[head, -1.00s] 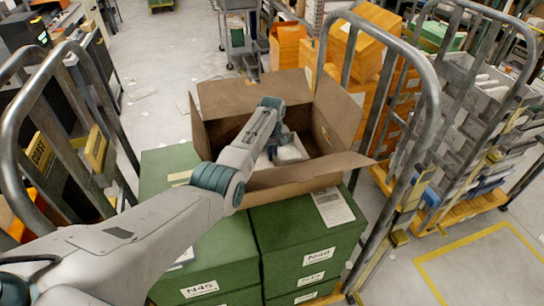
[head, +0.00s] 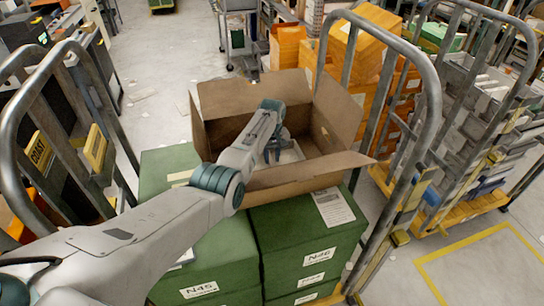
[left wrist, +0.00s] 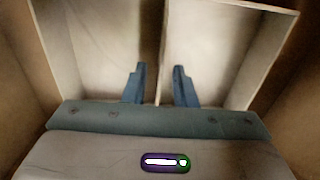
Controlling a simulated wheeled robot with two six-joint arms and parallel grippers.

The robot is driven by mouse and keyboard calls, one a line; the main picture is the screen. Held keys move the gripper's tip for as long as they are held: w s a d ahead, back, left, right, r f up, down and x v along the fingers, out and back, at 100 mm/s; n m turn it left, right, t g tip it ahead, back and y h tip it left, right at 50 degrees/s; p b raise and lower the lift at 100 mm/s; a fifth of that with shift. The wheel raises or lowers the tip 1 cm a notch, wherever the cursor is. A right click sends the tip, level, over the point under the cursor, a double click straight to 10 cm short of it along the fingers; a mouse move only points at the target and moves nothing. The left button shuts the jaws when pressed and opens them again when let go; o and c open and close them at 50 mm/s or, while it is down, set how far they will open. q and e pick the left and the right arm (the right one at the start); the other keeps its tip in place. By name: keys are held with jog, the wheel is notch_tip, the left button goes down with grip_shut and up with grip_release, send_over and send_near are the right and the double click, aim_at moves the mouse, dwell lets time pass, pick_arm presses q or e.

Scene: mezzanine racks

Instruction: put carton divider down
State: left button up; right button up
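The carton divider (head: 291,153) is a pale, thin-walled piece inside the open brown cardboard carton (head: 318,178). In the head view my arm hides part of it. In the left wrist view the divider (left wrist: 161,50) shows a middle wall with pale compartments on both sides. My left gripper (head: 273,155) reaches down into the carton. In the left wrist view its two blue fingers (left wrist: 159,85) stand apart, one on each side of the middle wall, with a visible gap to it on both sides. My right gripper is in neither view.
The carton stands with its flaps spread on green boxes (head: 305,236) in a cart with grey tube rails (head: 433,105). Orange crates (head: 289,47) stand behind it. A rack of grey bins (head: 470,120) is at the right. Floor is clear at the lower right.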

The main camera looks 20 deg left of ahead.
pick_arm(q)
notch_tip(320, 180, up, 7)
jog(key=p, duration=0.6)
jog(key=shift+r, duration=3.05)
